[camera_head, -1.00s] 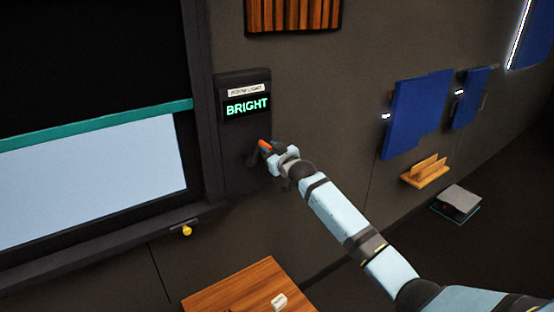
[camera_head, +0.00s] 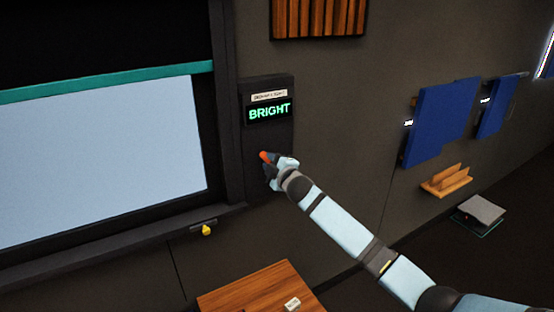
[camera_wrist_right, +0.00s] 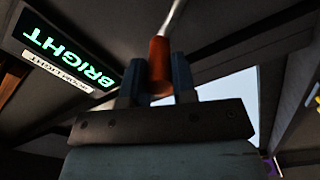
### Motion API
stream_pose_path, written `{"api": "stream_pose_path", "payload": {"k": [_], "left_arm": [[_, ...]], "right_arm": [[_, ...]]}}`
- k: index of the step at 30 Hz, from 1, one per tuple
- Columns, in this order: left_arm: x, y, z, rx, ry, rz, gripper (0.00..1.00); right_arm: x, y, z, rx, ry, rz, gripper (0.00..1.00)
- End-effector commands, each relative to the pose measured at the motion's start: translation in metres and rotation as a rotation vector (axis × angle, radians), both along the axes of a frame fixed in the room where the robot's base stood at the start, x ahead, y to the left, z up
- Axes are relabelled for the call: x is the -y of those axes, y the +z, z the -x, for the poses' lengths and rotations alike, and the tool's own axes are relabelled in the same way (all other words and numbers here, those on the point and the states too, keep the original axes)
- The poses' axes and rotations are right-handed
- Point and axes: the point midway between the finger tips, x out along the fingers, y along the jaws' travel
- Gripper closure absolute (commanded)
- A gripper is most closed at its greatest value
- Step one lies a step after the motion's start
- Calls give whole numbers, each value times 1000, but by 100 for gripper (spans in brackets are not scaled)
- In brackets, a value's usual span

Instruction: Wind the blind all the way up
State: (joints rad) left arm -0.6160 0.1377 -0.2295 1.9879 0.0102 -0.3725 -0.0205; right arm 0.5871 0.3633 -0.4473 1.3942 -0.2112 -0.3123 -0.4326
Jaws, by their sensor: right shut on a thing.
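The dark blind (camera_head: 100,35) covers the upper part of the window, with its teal bottom bar (camera_head: 110,82) stretched across. The pale pane (camera_head: 100,150) is bare below the bar. My right gripper (camera_head: 268,161) is at the dark crank panel (camera_head: 279,142) right of the window. It is shut on the orange crank handle (camera_head: 264,156). In the right wrist view, the handle (camera_wrist_right: 159,65) stands between the two fingers (camera_wrist_right: 157,84), with a pale metal rod beyond it. The crank's hub is hidden. My left gripper is not in view.
A lit display (camera_head: 269,111) on the panel reads BRIGHT. A yellow knob (camera_head: 207,230) hangs below the sill. A wooden table (camera_head: 250,288) with a small white item (camera_head: 292,304) stands below. Blue panels (camera_head: 440,122) and a wooden holder (camera_head: 446,181) are at right.

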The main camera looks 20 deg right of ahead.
Motion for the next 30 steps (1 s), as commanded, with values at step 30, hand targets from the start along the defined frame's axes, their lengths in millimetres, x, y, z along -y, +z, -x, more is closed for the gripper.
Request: {"api": "stream_pose_path", "payload": {"k": [30], "left_arm": [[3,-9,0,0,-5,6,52]], "right_arm": [[-32,-48,5,105,1,767,100]]}}
